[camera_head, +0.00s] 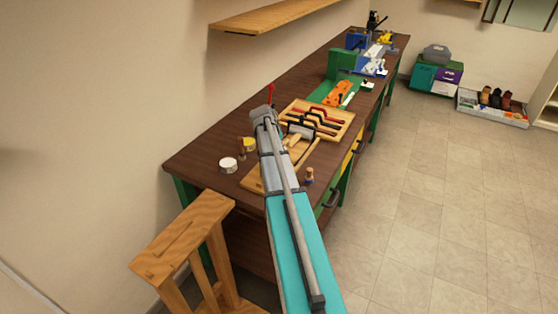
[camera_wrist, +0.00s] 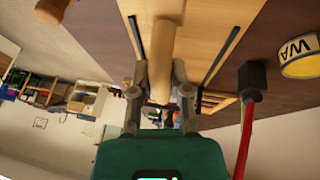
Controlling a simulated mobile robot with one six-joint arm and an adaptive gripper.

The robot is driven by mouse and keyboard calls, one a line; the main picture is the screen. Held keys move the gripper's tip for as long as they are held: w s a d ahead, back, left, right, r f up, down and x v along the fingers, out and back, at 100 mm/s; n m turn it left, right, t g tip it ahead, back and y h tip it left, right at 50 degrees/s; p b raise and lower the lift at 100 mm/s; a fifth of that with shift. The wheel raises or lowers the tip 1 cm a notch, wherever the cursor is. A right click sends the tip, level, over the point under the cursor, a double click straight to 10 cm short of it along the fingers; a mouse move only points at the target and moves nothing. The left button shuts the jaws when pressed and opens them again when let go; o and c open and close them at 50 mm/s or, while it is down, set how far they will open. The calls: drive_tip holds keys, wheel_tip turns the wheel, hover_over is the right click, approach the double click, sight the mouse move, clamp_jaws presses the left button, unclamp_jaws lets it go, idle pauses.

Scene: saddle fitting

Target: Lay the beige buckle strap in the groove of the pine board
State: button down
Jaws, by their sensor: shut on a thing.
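A long beige piece with a rounded end, which I take for the buckle strap (camera_wrist: 162,60), sits between the fingers of my gripper (camera_wrist: 160,78) in the wrist view. The gripper is shut on it. No buckle can be made out. Behind it lies the light pine board (camera_wrist: 215,35) with thin dark lines along it; I cannot tell which is the groove, or whether the strap touches the board. In the head view my arm covers part of the pine board (camera_head: 252,181) at the near end of the bench, and the gripper's fingertips are hidden.
On the dark bench (camera_head: 203,150) stand a white tin (camera_head: 228,165), a yellow tin (camera_head: 249,143) and a small bottle (camera_head: 308,176). A wooden tray (camera_head: 343,121) of dark and red tools lies beyond. A wooden stand (camera_head: 185,232) is at the near left.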

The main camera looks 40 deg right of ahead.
drive_tip(key=shift+w+a+f, duration=0.1)
drive_tip(key=shift+w+f, duration=0.15)
drive_tip(key=shift+f, duration=0.1)
drive_tip(key=shift+w+a+f+b, duration=0.15)
drive_tip(key=shift+w+f+b, duration=0.2)
drive_tip(key=shift+f+b, duration=1.65)
drive_tip(key=shift+b, duration=0.15)
drive_tip(key=shift+f, duration=0.1)
drive_tip(key=c, duration=0.6)
unclamp_jaws()
drive_tip(key=shift+r, duration=0.2)
